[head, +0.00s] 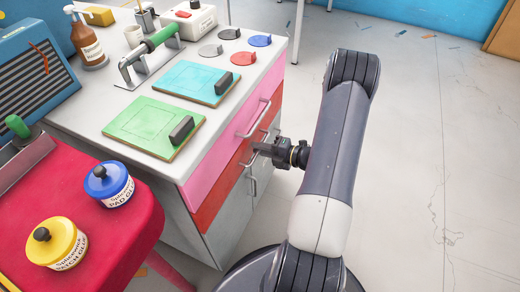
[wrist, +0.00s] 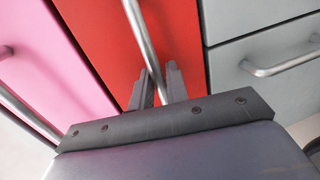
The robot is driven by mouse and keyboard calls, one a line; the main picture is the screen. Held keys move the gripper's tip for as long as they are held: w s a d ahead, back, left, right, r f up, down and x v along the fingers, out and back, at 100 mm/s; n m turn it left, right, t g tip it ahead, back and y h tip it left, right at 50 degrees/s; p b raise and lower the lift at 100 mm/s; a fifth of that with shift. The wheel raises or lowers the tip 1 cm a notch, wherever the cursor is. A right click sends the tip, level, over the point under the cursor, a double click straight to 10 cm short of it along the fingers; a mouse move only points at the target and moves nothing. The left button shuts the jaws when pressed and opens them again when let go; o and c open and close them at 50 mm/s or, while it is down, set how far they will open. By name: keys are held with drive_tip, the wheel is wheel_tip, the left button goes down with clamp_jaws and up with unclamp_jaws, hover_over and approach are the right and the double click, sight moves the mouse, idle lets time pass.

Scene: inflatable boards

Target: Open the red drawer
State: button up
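The red drawer (head: 212,196) is in the cabinet's front, just below the pink drawer (head: 218,150). Its front looks flush with the cabinet, so it appears closed. In the wrist view the red front (wrist: 184,40) fills the middle, with its metal bar handle (wrist: 139,28) running down between my fingers. My gripper (head: 258,149) is at this handle, reaching in from the right; it also shows in the wrist view (wrist: 159,82). The two fingers stand close together, one on each side of the bar, and look shut on it. The lower handle end is hidden by my gripper.
Grey doors with handles (wrist: 283,63) lie beside the red front in the wrist view. Green (head: 150,125) and blue (head: 195,82) boards lie on the cabinet top. A red stool (head: 125,240) with glue pots stands at left. The floor at right is clear.

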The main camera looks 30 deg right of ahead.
drive_tip(key=shift+w, duration=0.1)
drive_tip(key=shift+c, duration=0.2)
clamp_jaws()
